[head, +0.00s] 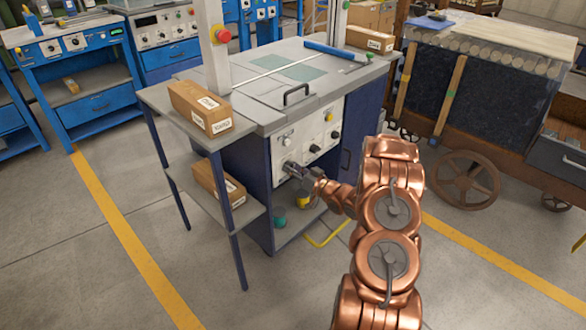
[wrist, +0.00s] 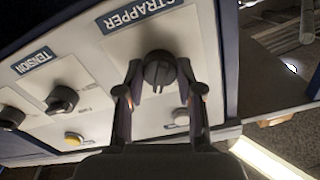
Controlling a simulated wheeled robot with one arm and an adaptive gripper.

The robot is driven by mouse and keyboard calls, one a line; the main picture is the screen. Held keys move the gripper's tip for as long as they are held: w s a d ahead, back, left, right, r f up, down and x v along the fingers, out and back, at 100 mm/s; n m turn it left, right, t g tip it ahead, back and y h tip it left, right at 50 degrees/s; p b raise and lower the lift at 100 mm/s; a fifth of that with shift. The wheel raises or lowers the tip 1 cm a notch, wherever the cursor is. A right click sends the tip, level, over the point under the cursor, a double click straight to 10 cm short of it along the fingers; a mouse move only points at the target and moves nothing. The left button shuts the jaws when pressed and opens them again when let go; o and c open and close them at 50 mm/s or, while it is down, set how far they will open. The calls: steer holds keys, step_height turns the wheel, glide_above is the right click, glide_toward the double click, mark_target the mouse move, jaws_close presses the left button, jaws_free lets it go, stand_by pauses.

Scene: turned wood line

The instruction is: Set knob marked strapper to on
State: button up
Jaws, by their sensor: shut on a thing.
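The black knob marked STRAPPER (wrist: 159,70) sits on the white control panel (wrist: 95,62), below its dark label (wrist: 140,13) in the wrist view. My gripper (wrist: 159,84) is shut on this knob, with one finger on each side of it. In the head view my gripper (head: 291,168) reaches the left part of the machine's front panel (head: 318,136) and hides the knob. The position marks around the knob are not readable, so its setting cannot be told.
A TENSION knob (wrist: 62,99) and a yellow button (wrist: 74,138) are nearby on the panel. A side shelf (head: 155,97) with cartons (head: 200,107) stands left of the machine. A loaded wooden cart (head: 480,100) stands right. Open floor lies in front.

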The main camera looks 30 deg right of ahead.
steer(key=o, duration=1.1)
steer(key=shift+o, duration=0.2)
steer(key=shift+s, duration=0.1)
steer(key=v, duration=1.1)
steer(key=shift+s, duration=0.4)
steer(key=shift+d, duration=0.15)
